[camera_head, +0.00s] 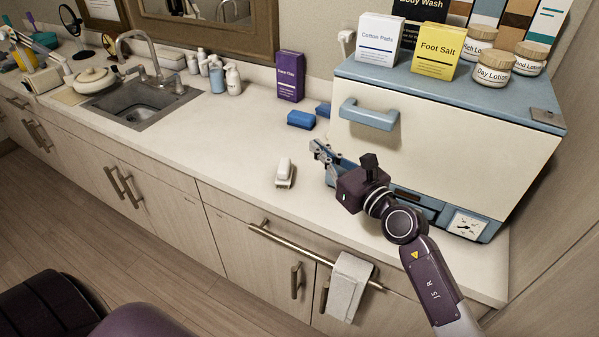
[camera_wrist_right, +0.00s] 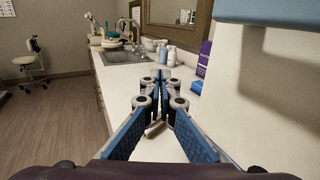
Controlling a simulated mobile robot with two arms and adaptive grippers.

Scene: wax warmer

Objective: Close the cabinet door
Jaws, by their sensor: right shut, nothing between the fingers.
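The cabinet (camera_head: 350,75) is a blue and cream box on the counter at the right. Its cream door (camera_head: 450,145) has a blue handle (camera_head: 368,114) at the upper left. The door lies flush or nearly so with the front; I cannot tell whether a small gap is left. My right gripper (camera_head: 317,150) is shut and empty, low in front of the door's lower left and below the handle. In the right wrist view its fingers (camera_wrist_right: 160,80) meet, with the cream door (camera_wrist_right: 268,95) beside them at the right. My left gripper is out of view.
Cartons and jars, including a yellow Foot Salt box (camera_head: 435,52), stand on the cabinet top. A white brush (camera_head: 284,173), blue blocks (camera_head: 301,119) and a purple box (camera_head: 290,76) are on the counter. A towel (camera_head: 349,285) hangs on the rail. The counter's middle is mostly clear.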

